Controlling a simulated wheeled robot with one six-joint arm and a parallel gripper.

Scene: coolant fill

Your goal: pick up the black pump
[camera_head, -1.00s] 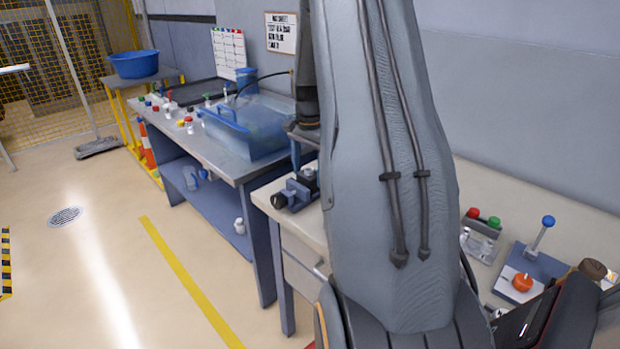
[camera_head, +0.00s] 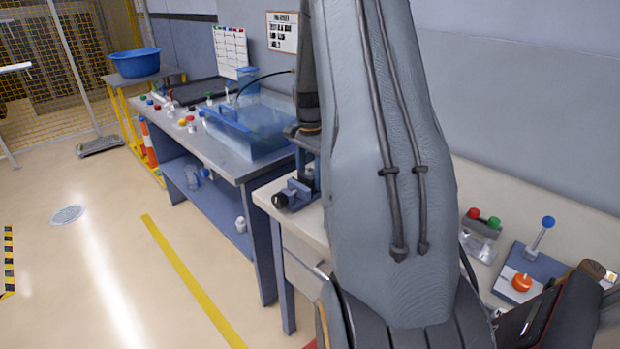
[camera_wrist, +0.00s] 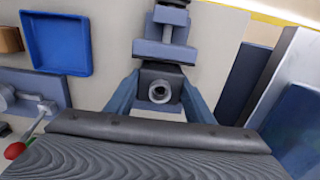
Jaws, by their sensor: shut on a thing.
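The black pump (camera_wrist: 160,76) shows in the middle of the wrist view, a dark block with a round grey port facing the camera. My gripper (camera_wrist: 160,94) has one blue-grey finger on each side of the pump and is shut on it. In the head view my gripper (camera_head: 306,166) is low at the left end of the beige bench, just beside a blue-grey vise (camera_head: 294,193). The pump is mostly hidden there by the fingers and my arm. I cannot tell whether the pump still touches the vise.
The vise lies just beyond the pump in the wrist view (camera_wrist: 165,50). A blue tray (camera_wrist: 56,42) is to its left. On the bench right of my arm are a red-and-green button box (camera_head: 482,222) and a blue-knobbed lever (camera_head: 545,232). A blue tank (camera_head: 250,125) stands on the neighbouring table.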

